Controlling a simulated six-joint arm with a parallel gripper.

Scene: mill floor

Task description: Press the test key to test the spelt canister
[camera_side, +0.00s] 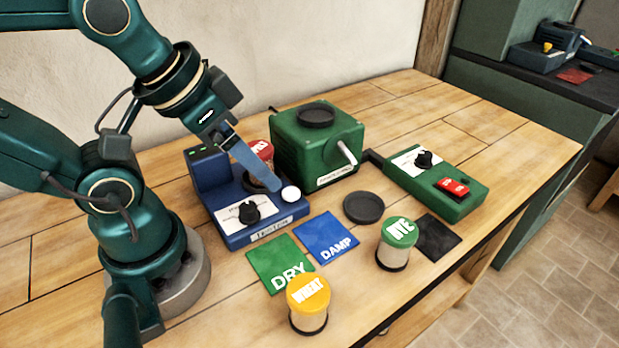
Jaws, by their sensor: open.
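The blue tester (232,205) stands near the middle of the bench, with a black dial and a white label on its front. The spelt canister (267,171), with a red lid, stands on the tester, partly hidden behind my gripper; its lettering is only partly visible. The white round test key (291,194) is at the tester's right front corner. My gripper (274,187) is open and empty, pointing down over the tester, its tips just left of the test key. I cannot tell whether the tips touch anything.
In front are the DRY mat (279,262), DAMP mat (326,238), a black disc (363,207), wheat canister (308,302), rye canister (397,243) and dark mat (437,236).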

